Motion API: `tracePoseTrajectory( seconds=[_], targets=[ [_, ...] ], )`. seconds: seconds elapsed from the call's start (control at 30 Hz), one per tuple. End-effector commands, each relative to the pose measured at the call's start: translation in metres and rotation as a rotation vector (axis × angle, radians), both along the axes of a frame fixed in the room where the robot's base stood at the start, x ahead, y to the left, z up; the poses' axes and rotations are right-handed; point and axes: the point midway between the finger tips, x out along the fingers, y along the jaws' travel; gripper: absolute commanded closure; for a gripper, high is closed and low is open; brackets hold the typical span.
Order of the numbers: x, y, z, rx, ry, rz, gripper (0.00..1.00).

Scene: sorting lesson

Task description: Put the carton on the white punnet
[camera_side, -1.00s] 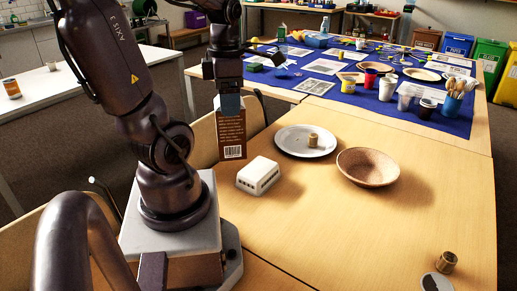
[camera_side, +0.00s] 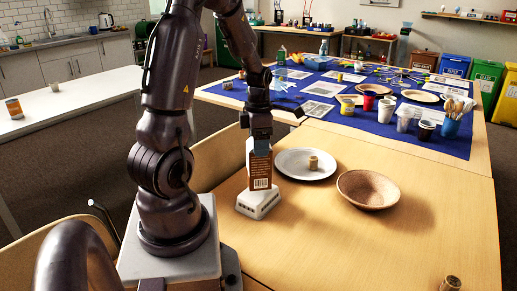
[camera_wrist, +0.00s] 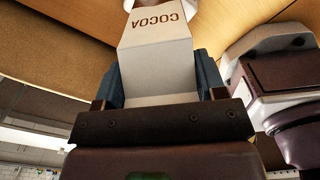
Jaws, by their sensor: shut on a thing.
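The carton (camera_side: 260,170) is a brown upright box with a barcode label. My gripper (camera_side: 261,147) is shut on its upper part, with a blue finger on each side. In the wrist view the carton (camera_wrist: 158,55) shows a pale face with the word COCOA between the fingers (camera_wrist: 160,85). The white punnet (camera_side: 257,205) stands upside down or closed-topped on the table, with slots along its side. The carton's lower end overlaps the punnet's top in the side view. I cannot tell whether they touch. The carton hides part of the punnet.
A grey-white plate (camera_side: 290,171) with a small brass-coloured cylinder (camera_side: 313,161) on it lies just right of the punnet. A brown bowl (camera_side: 368,190) is further right. Another small cylinder (camera_side: 450,284) stands at the lower right. The table's front middle is clear.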

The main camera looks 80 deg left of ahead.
Motion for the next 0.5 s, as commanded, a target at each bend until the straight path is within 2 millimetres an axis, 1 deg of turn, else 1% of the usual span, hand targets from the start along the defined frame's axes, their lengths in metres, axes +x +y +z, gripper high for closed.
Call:
tracePoseTrajectory(
  seconds=[0.03,0.13,0.5],
  targets=[
    [-0.001,0.000,-0.009,-0.005,0.004,0.002,0.69],
    [-0.001,-0.001,-0.019,-0.003,0.002,0.001,0.69],
    [-0.001,-0.001,-0.022,-0.002,0.001,0.001,0.69]
  ],
)
